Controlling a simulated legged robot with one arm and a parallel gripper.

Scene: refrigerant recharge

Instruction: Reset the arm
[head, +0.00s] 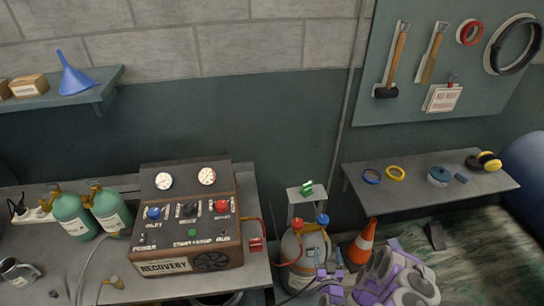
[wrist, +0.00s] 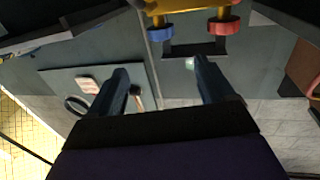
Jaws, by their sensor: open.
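My gripper (wrist: 160,76) is open in the wrist view, its two dark fingers spread apart with nothing between them. In the head view my purple and grey arm is at the bottom right, in front of the grey cylinder (head: 305,248). The cylinder has a red valve knob (head: 297,224) and a blue valve knob (head: 323,219). In the upside-down wrist view the blue knob (wrist: 160,29) and red knob (wrist: 224,26) are at the top, apart from the fingers. Part of the cylinder is hidden by my arm.
The recovery machine (head: 190,215) stands on the left bench, with green bottles (head: 75,217) beside it. A small green item (head: 307,188) is above the cylinder. An orange cone (head: 364,243) stands under the right shelf (head: 430,192). Tools hang on the wall panel (head: 385,108).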

